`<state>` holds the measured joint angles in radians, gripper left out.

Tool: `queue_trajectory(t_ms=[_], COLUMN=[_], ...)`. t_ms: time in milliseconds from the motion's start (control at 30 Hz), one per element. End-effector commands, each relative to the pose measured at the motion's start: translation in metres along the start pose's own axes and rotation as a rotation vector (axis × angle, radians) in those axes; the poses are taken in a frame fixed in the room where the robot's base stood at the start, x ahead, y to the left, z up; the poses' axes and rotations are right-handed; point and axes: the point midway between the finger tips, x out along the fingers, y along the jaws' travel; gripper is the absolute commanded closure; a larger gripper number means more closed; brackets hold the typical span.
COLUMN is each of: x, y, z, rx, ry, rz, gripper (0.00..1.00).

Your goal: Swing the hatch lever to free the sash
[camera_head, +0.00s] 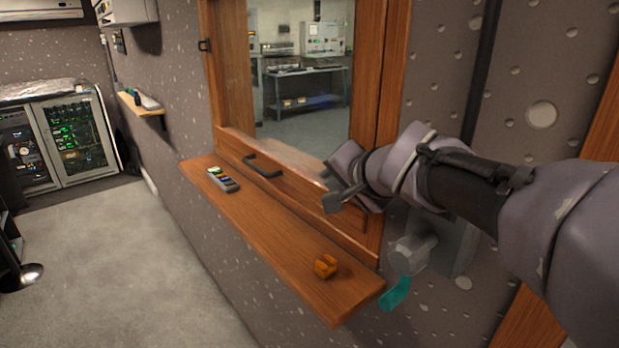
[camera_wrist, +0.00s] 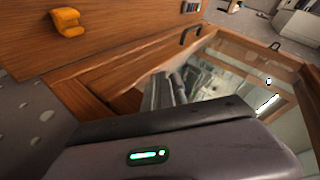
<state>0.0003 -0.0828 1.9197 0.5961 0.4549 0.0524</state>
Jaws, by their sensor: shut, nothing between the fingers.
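The hatch lever has a teal grip (camera_head: 397,293) that hangs down to the left from a round grey hub on a grey box (camera_head: 457,245), right of the sill's end. The sash (camera_head: 300,190) is wood-framed glass with a black pull handle (camera_head: 263,168) on its bottom rail; its lower rail appears down at the sill. The pull handle also shows in the wrist view (camera_wrist: 190,35). My gripper (camera_head: 331,193) is shut and empty in front of the sash's lower right corner, above and left of the lever, apart from it. The lever does not show in the wrist view.
A wooden sill (camera_head: 290,260) runs below the sash. It carries an orange block-like piece (camera_head: 325,266) near its right end and a grey device with coloured buttons (camera_head: 223,179) on the left.

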Motion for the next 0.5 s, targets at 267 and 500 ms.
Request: queue_trajectory(t_ms=[267,500], x=[0.005,0.008], y=[-0.008,-0.017], z=[-0.002,-0.005], rx=[-0.001,-0.001], ry=[0.0,0.001], rz=[0.0,0.0], gripper=[1.0,1.0])
